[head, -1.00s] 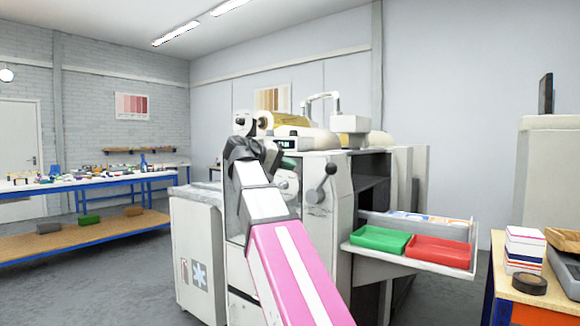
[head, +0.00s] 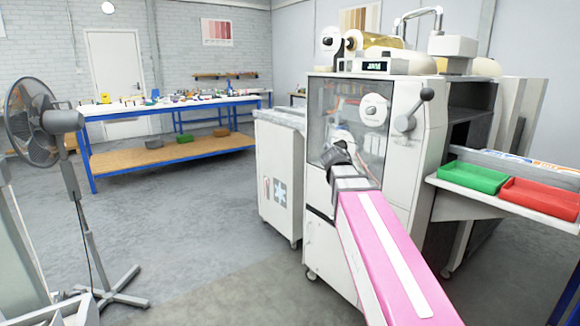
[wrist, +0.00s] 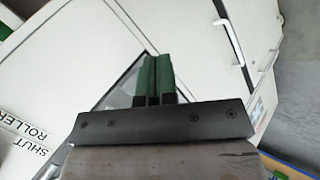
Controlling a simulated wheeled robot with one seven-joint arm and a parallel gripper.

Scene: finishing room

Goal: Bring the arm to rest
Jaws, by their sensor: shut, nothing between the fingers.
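My arm, pink and white, reaches forward from the lower right in the head view, toward the front of the white machine (head: 402,150). The gripper itself is hidden behind the arm's dark wrist there. In the wrist view my gripper (wrist: 154,62) has its two green fingers side by side, shut with nothing between them. White panels of the machine fill much of the wrist view behind the fingers. I cannot tell how far the fingers are from them.
A white cabinet (head: 279,180) stands left of the machine. Green (head: 472,178) and red (head: 540,198) trays sit on a shelf at the right. A fan (head: 62,130) stands at the left, and a blue-framed workbench (head: 175,104) behind. The floor between is clear.

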